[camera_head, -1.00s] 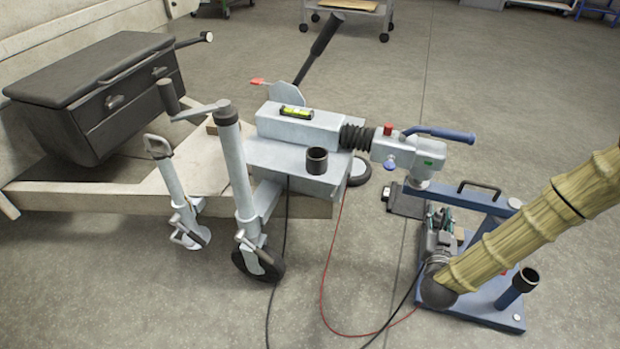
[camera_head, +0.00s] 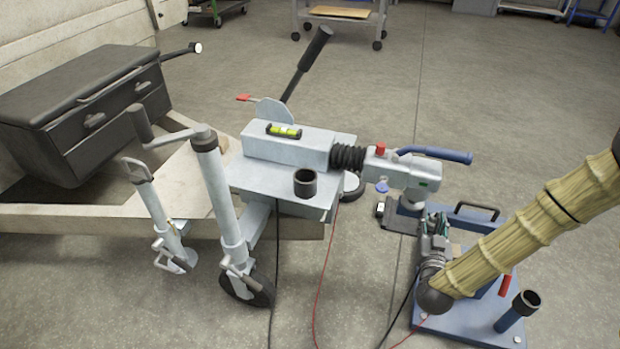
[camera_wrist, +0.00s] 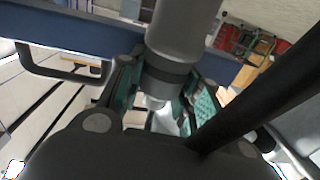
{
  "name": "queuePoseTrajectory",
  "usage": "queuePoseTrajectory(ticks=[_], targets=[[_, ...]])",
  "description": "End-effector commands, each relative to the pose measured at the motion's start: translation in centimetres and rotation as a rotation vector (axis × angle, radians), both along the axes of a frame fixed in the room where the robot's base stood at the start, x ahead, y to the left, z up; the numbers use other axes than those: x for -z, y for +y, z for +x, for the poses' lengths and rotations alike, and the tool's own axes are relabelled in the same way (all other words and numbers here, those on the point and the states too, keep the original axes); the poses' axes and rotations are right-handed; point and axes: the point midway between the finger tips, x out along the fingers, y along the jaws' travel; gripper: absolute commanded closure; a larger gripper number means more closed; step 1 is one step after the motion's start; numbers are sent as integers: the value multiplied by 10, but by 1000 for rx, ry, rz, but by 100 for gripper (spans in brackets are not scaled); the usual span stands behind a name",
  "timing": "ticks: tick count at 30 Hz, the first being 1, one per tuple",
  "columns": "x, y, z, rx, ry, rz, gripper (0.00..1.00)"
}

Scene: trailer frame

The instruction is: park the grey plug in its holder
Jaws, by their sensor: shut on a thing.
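My gripper (camera_head: 435,222) is at the blue stand, just below and right of the grey coupling head (camera_head: 412,172). In the wrist view my gripper's teal-padded fingers (camera_wrist: 163,98) are closed around a grey cylindrical body with a dark band, which looks like the grey plug (camera_wrist: 183,32). In the head view the plug is too small and covered to make out. A dark open cup (camera_head: 305,183) stands on the trailer's grey plate. Another dark cup on a blue post (camera_head: 517,311) stands at the stand's front right. I cannot tell which is the plug's holder.
The blue stand (camera_head: 450,322) has a black handle (camera_head: 477,209) close to my gripper. A black cable (camera_head: 400,312) and a red cable (camera_head: 315,300) hang to the floor. The jockey wheel post (camera_head: 222,205) stands at left.

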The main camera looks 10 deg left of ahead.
Motion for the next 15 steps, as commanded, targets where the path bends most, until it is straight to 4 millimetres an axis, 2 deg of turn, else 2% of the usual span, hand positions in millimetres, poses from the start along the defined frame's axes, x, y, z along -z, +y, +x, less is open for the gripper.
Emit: queuePoseTrajectory(ticks=[15], targets=[[-4,-1,3,3,-6,0,100]])
